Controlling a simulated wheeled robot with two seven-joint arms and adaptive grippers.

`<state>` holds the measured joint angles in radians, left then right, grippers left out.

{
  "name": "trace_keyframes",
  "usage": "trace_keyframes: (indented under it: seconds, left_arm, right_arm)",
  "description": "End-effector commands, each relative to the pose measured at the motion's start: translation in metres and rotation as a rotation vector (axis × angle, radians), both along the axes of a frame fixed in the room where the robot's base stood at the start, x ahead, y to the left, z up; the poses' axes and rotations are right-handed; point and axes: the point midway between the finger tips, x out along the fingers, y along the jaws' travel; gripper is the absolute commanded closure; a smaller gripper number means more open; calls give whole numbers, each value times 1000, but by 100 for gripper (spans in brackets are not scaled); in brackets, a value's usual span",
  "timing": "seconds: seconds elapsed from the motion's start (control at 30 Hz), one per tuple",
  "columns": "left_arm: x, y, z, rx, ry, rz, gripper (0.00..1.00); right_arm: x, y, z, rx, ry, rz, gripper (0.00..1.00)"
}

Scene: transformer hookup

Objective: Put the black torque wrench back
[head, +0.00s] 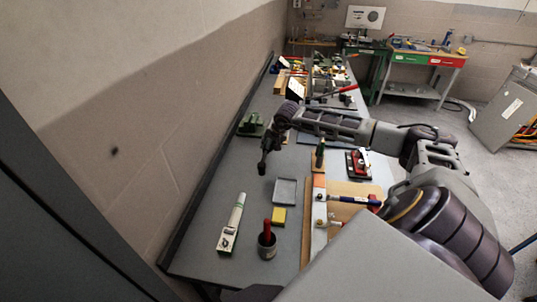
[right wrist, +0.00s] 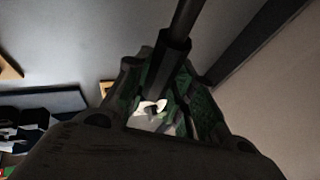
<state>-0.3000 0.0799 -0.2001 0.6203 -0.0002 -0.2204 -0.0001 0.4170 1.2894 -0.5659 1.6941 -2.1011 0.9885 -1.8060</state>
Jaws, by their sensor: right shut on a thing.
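My right gripper (head: 267,147) hangs over the left part of the bench, between a green block-like fixture and a grey tray. In the right wrist view its fingers (right wrist: 165,100) are shut on a dark rod-like tool (right wrist: 180,42), which looks like the black torque wrench. The tool's shaft runs up out of that picture, and its other end is hidden between the fingers. My left gripper is not in view.
The green fixture (head: 250,125) stands near the wall. The small grey tray (head: 285,191), a yellow block (head: 279,216), a dark cup (head: 267,246) with a red-handled item and a white-green box (head: 228,238) are nearer.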

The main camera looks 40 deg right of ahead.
Motion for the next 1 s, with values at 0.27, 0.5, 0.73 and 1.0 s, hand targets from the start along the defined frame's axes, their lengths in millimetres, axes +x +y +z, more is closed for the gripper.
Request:
trace_keyframes:
  seconds: [0.27,0.5,0.73,1.0]
  left_arm:
    - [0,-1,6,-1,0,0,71]
    - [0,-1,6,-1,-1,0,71]
    - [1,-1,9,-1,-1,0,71]
    - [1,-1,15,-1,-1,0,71]
  right_arm:
    - [1,-1,-20,-1,-4,0,100]
    - [1,0,-20,-1,-4,0,100]
    - [1,1,-30,2,-3,0,100]
    - [1,0,-55,2,-3,-1,100]
